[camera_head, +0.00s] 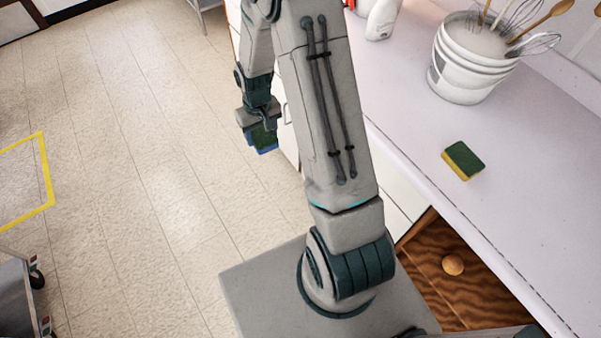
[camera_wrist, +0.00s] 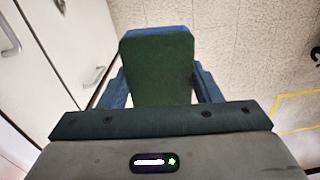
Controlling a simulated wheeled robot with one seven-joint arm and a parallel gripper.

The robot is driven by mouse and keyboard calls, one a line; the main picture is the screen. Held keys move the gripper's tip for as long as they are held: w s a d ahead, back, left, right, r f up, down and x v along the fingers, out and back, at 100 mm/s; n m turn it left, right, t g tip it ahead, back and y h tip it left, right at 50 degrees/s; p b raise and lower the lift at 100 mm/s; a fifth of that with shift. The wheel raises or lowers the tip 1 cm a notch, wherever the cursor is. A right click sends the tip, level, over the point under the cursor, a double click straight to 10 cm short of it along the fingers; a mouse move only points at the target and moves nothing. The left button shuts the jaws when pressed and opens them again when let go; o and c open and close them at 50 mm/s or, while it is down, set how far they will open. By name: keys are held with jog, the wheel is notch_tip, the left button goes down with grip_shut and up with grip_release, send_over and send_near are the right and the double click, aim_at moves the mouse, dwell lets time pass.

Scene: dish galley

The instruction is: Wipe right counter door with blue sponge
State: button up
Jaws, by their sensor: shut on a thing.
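My gripper (camera_head: 259,125) is shut on a blue sponge (camera_head: 265,141) with a dark green pad. It holds the sponge above the floor, left of the counter front. In the wrist view, the sponge's green face (camera_wrist: 158,72) fills the space between the fingers, with a blue edge at its far end. White counter doors (camera_wrist: 75,45) with metal handles stand left of the sponge in the wrist view; the sponge looks apart from them. My arm hides most of the counter front in the head view. I cannot tell which door is the right one.
On the pale counter top (camera_head: 405,110) lie a yellow and green sponge (camera_head: 463,160) and a white bucket (camera_head: 468,65) of whisks and spoons. A brown wooden front (camera_head: 480,295) with a round knob is below. A metal cart (camera_head: 18,295) stands lower left; the floor between is clear.

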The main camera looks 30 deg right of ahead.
jog(key=s+d+f+n+g+b, duration=0.3)
jog(key=f+n+b, duration=0.3)
jog(key=f, duration=0.1)
jog(key=s+d+f+n+g+b, duration=0.2)
jog(key=s+d+f+n+b, duration=0.1)
jog(key=f+n+b, duration=0.35)
jog(key=s+d+f+n+g+b, duration=0.3)
jog(key=f+n+b, duration=0.2)
jog(key=f+b, duration=0.15)
jog(key=w+d+f+n+t+h+b, duration=0.3)
jog(key=f+n+t+h+b, duration=0.3)
jog(key=n+h+b, duration=0.4)
jog(key=w+d+f+n+t+h+b, duration=0.2)
jog(key=d+f+n+t+h+b, duration=0.2)
jog(key=f+n+h+b, duration=0.65)
jog(key=w+d+r+m+y+b, duration=0.1)
jog(key=d+r+y+b, duration=0.1)
jog(key=d+b, duration=0.3)
jog(key=shift+w+d+r+t, duration=0.15)
jog(key=shift+d+r+t, duration=0.15)
jog(key=shift+r, duration=0.4)
jog(key=shift+w+d+y, duration=0.1)
jog(key=shift+d+y, duration=0.15)
jog(key=shift+d, duration=0.7)
